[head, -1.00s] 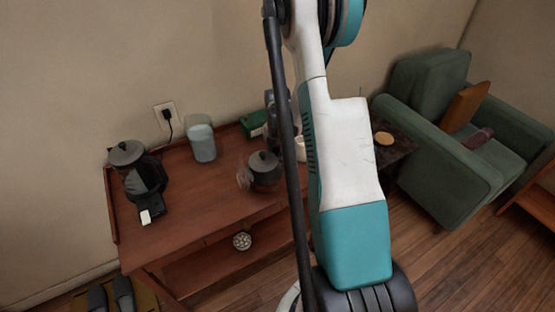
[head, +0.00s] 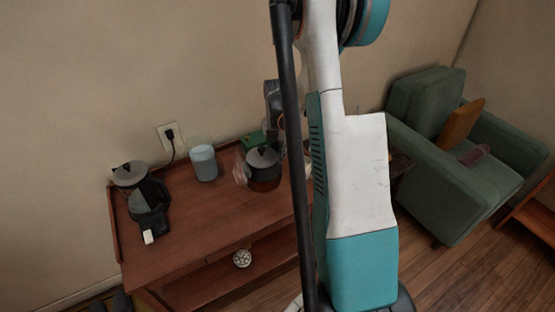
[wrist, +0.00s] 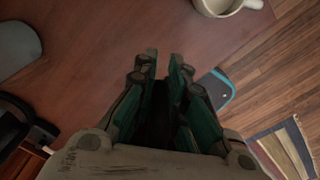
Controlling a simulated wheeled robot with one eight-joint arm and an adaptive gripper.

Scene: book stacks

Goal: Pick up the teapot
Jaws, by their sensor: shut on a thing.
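The teapot (head: 264,170) is dark grey with a lid and knob and a reddish-brown lower part. In the head view it is over the right part of the wooden table, apparently raised off the top, with a pale, see-through part at its left side. My gripper (wrist: 163,72) shows its two teal-lined fingers close together in the wrist view. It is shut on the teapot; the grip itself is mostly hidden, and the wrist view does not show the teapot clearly. In the head view my arm covers part of the gripper, just right of the teapot.
The wooden table (head: 185,240) holds a coffee maker (head: 148,198), a pale blue-grey canister (head: 203,163) and a green box (head: 252,140). A white mug (wrist: 226,5) stands near the gripper. A round patterned item (head: 242,258) sits on the lower shelf. A green armchair (head: 440,180) is right.

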